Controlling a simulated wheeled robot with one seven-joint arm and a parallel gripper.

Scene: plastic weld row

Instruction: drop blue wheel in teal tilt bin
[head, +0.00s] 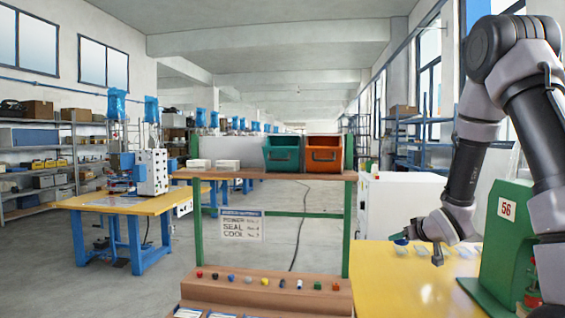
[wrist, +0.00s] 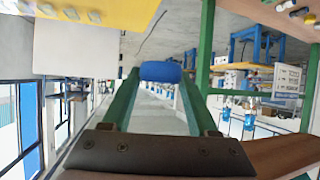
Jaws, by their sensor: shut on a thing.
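The blue wheel (wrist: 160,72) is held between the tips of my gripper's two green fingers in the wrist view. My gripper (head: 401,239) is shut on it, in the air above the yellow table at the right of the head view; the wheel is too small there to make out clearly. The teal tilt bin (head: 283,153) stands on the wooden shelf top of the green rack, at the centre of the head view. My gripper is to the right of this bin and lower in the picture. The bin's inside is mostly hidden.
An orange bin (head: 324,154) stands right beside the teal one. Small coloured parts line a lower wooden ledge (head: 262,291). A green machine marked 56 (head: 507,243) stands on the yellow table (head: 385,291).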

